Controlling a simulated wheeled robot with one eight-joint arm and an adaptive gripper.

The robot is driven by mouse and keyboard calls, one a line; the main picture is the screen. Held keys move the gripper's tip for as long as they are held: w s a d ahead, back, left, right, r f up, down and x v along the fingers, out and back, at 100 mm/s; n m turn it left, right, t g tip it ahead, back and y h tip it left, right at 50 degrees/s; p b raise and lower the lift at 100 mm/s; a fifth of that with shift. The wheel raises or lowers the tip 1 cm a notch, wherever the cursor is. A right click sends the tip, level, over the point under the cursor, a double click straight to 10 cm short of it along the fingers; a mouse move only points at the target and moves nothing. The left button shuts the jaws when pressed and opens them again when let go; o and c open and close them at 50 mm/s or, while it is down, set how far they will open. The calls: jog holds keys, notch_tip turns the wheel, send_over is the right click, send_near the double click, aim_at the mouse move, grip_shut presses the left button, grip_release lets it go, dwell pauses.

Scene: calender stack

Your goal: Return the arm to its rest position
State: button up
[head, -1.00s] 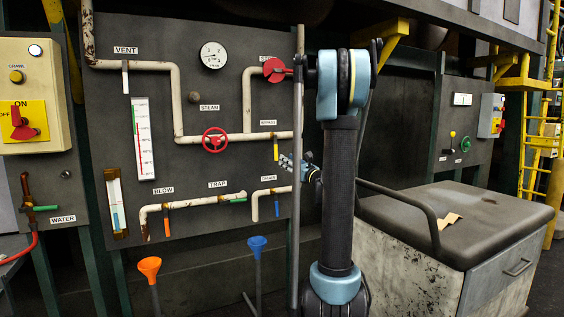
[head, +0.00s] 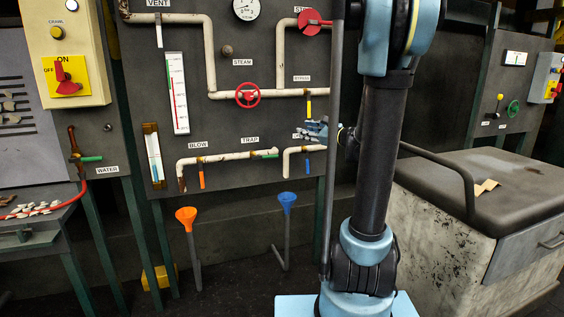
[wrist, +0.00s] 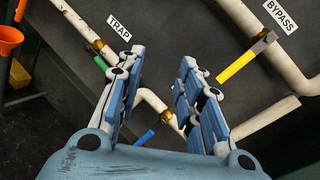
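My gripper (head: 318,129) is at the end of my arm, partly behind the vertical bar and arm link in the head view. In the wrist view my gripper (wrist: 157,90) has its two blue-padded fingers apart with nothing between them. Beyond the fingers are the panel pipes, with the yellow bypass handle (wrist: 238,65) to the right, the green trap handle (wrist: 101,63) to the left and a blue handle (wrist: 144,138) low between them. The gripper looks apart from these. My arm stands upright in front of the panel.
A dark-topped cabinet (head: 440,215) with a rail stands to the right. An orange funnel (head: 186,216) and a blue funnel (head: 287,200) stand on posts below the panel. A red valve wheel (head: 247,95) is on the pipe. A bench edge with pale pieces (head: 35,209) is at the left.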

jog(key=s+a+f+n+g+h, duration=0.2)
jog(key=s+f+n+g, duration=0.2)
jog(key=s+f+n, duration=0.45)
jog(key=s+a+f+n+g+h, duration=0.2)
jog(key=s+f+n+g, duration=0.25)
jog(key=s, duration=0.75)
jog(key=s+d+f+n+g+h, duration=0.1)
jog(key=s+d+f+n+h, duration=0.2)
jog(key=s+d+f+n, duration=0.2)
jog(key=s+d+f+n+g+h, duration=0.2)
jog(key=s+d+f+n+h, duration=0.2)
jog(key=s, duration=0.8)
jog(key=shift+d+f+n, duration=0.45)
jog(key=shift+d+n, duration=0.05)
jog(key=shift+d, duration=0.35)
jog(key=shift+s, duration=0.1)
jog(key=shift+w+f, duration=0.2)
jog(key=shift+w, duration=0.25)
